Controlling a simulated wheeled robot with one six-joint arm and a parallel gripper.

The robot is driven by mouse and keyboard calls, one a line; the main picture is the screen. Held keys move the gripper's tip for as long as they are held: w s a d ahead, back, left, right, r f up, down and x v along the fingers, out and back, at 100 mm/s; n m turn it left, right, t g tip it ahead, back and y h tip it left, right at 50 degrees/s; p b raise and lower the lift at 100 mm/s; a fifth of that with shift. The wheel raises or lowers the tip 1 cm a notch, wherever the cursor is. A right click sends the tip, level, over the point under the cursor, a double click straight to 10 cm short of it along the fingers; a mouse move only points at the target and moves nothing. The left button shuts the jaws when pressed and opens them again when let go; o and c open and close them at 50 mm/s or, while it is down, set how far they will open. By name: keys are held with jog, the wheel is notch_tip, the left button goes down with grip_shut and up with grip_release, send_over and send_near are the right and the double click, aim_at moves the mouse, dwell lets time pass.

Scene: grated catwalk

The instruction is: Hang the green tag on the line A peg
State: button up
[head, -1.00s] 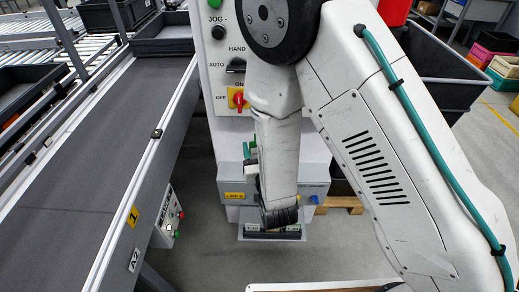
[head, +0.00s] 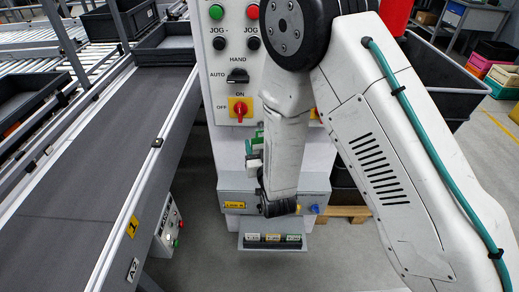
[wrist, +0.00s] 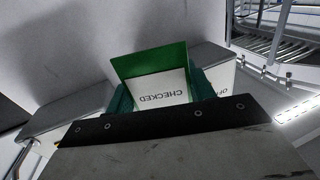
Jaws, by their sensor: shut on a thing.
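In the head view the tag (head: 254,142) shows as a small green patch left of my forearm, in front of the control column. A grey ledge (head: 231,189) with a yellow label (head: 233,205) is below it. The label's letter is too small to read surely. A blue knob or peg (head: 314,209) is at the ledge's right. My arm hides the ledge's middle, and I cannot identify the line A peg.
The control panel (head: 220,130) has buttons and a red-yellow switch (head: 239,109). A low black rack (head: 272,241) with small labels is below the ledge. A conveyor (head: 110,130) runs along the left. Dark bins (head: 440,75) stand at the right.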

jog(key=shift+w+f, duration=0.25)
jog(key=shift+w, duration=0.75)
jog(key=shift+w+f, duration=0.25)
jog(key=shift+w, duration=0.7)
jog(key=o, duration=1.2)
